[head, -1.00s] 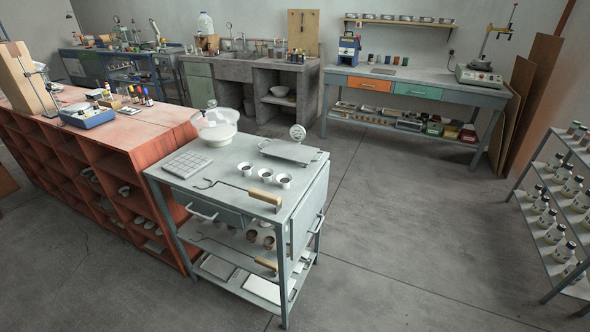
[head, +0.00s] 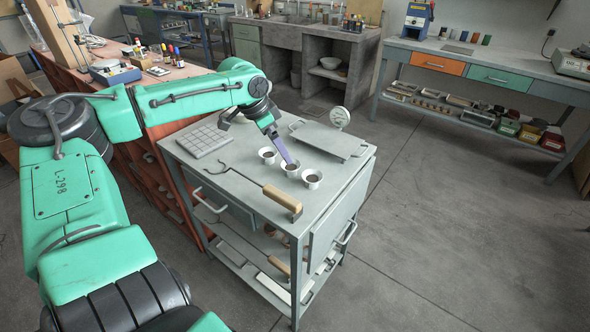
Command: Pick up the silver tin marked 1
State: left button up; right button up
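Three small pale tins with dark contents stand in a row on the grey cart top: a left one (head: 267,155), a middle one (head: 290,170) and a right one (head: 312,179). I cannot read a number on any of them. My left gripper (head: 291,163) reaches down from the upper left, with its fingertip end at the middle tin, overlapping its rim in the view. Whether it touches the tin, and whether the fingers are apart or closed, I cannot tell. My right gripper is out of view.
On the cart lie a gridded tile (head: 203,141), a hooked tool with a wooden handle (head: 277,197) in front of the tins, and a flat grey plate (head: 327,140) with a round dial (head: 340,117) behind. The floor to the right is clear.

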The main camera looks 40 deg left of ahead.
aim_at(292, 167)
pick_arm(q)
jog(key=x, duration=0.7)
jog(key=shift+d+f, duration=0.1)
jog(key=shift+f, duration=0.2)
jog(key=shift+w+d+f, duration=0.1)
jog(key=shift+w+f, duration=0.2)
jog(key=c, duration=1.4)
